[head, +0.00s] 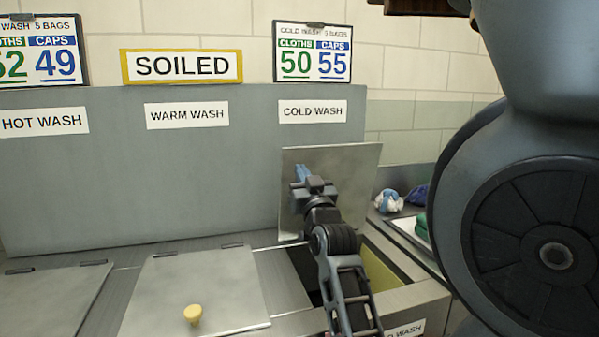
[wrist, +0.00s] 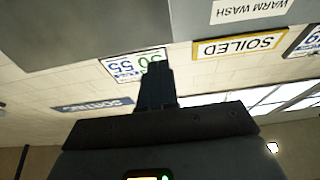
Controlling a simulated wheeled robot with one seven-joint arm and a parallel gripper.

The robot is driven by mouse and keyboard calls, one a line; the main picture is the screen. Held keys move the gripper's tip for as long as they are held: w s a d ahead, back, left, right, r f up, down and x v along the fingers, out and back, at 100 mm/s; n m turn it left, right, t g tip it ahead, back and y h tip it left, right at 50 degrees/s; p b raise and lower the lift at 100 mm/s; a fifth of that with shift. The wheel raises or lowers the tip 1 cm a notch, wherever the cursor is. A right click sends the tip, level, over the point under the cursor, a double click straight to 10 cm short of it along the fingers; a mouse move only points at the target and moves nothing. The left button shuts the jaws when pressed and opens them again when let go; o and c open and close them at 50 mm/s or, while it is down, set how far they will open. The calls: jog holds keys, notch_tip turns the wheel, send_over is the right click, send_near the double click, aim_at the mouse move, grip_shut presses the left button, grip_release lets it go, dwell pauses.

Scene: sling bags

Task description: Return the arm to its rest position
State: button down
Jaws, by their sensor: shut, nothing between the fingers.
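My gripper (head: 302,175) is in front of the raised lid (head: 352,168) of the cold wash bin, seen in the head view. Its fingers point up and away, toward the lid; I cannot tell whether they touch it. In the wrist view my gripper (wrist: 155,75) is shut, with its fingers together and nothing between them. The wrist camera looks up at the wall and ceiling, with the picture turned over. My forearm reaches over the open cold wash bin (head: 385,275) and hides part of the opening.
The warm wash lid (head: 200,285) is closed, with a yellow knob (head: 193,314). A grey back panel (head: 140,180) stands behind the bins. Right of the cold wash bin, a blue-and-white cloth bundle (head: 388,201) and a tray (head: 408,228) lie on the counter.

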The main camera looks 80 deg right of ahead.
jog(key=b+v, duration=0.1)
jog(key=v, duration=0.5)
jog(key=shift+s+a+r, duration=0.15)
jog(key=shift+a+r, duration=0.15)
jog(key=shift+r, duration=0.05)
